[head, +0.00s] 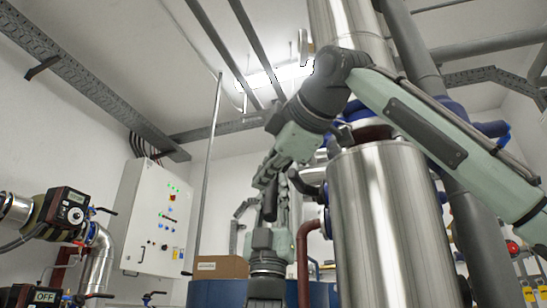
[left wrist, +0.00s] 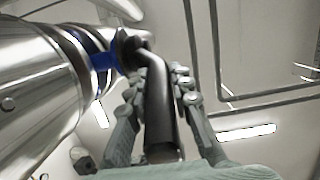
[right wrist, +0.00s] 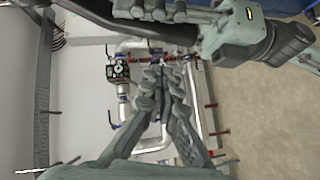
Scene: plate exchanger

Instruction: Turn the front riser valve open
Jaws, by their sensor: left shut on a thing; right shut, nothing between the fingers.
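A black bent lever handle (left wrist: 158,110) comes off a valve with a blue body (left wrist: 103,60) on a shiny metal-clad riser pipe in the left wrist view. My left gripper (left wrist: 160,85) points up at the ceiling, its fingers on either side of the handle and shut on it. The clad riser (head: 385,215) stands upright right of centre in the head view.
A white control cabinet (head: 150,215) stands on the left wall. A black actuator box (head: 68,211) sits on pipework at far left. A cardboard box (head: 220,267) rests low in the middle. Grey pipes and a cable tray (head: 80,70) cross overhead. Bare floor (right wrist: 265,105) shows at right.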

